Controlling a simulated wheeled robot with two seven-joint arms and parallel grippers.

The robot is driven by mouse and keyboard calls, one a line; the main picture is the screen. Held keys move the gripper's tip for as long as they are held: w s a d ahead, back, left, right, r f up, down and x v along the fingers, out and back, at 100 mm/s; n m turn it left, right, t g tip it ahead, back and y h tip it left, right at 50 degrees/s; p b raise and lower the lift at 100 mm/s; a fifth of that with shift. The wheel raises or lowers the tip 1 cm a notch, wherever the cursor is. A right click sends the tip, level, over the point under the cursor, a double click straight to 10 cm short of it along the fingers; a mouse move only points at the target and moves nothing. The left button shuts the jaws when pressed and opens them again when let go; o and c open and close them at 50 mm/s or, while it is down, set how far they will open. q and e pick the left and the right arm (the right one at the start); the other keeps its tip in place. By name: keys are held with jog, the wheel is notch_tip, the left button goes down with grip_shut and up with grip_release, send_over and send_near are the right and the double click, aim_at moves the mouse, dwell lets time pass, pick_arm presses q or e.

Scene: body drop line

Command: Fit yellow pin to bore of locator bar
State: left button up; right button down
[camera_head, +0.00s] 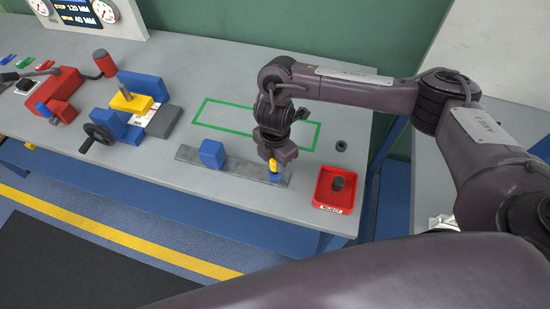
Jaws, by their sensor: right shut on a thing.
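My right gripper (273,160) is shut on the yellow pin (273,166). It points down over the right end of the locator bar (240,169), a grey flat bar lying on the bench. The pin is upright above a blue piece (276,176) at that end of the bar. I cannot tell whether the pin's lower end is inside a bore; the bore itself is hidden. A blue block (212,153) sits on the bar to the left. My left gripper does not show.
A red tray (323,204) holding a dark cylinder stands right of the bar, with a small dark ring (341,146) behind it. A green outlined rectangle (208,123) lies behind the bar. A blue and yellow vise (131,109) and a red device (60,90) stand left.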

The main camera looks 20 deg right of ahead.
jog(key=shift+f+b, duration=0.6)
jog(key=shift+f, duration=0.25)
jog(key=c, duration=1.1)
grip_release()
jog(key=shift+o, duration=0.2)
jog(key=shift+r, duration=0.15)
